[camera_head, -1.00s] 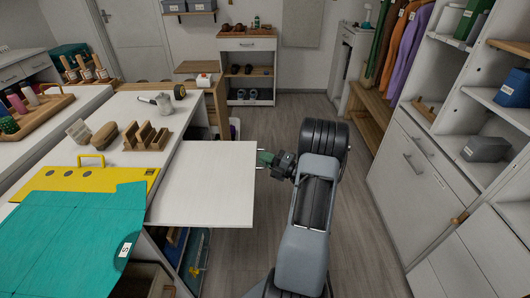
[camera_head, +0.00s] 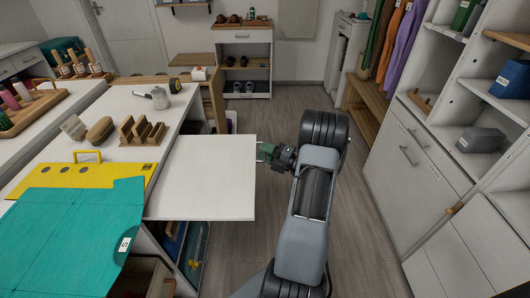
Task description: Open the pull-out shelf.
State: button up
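The pull-out shelf (camera_head: 203,176) is a flat white board that sticks out to the right from under the white worktop. It is extended well out over the floor. My gripper (camera_head: 265,152) is at the right edge of the board, near its far corner. Its green finger part points left at the edge, where a small handle shows. The gap between the fingers is too small and partly hidden, so I cannot tell whether they close on the handle.
A teal sheet (camera_head: 72,238) and a yellow case (camera_head: 84,175) lie on the worktop left of the board. Tall white cubby shelving (camera_head: 417,155) stands at the right. The wooden floor (camera_head: 362,240) between is clear. A low shoe cabinet (camera_head: 243,60) stands at the back.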

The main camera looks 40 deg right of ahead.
jog(key=v, duration=1.4)
jog(key=shift+w, duration=0.15)
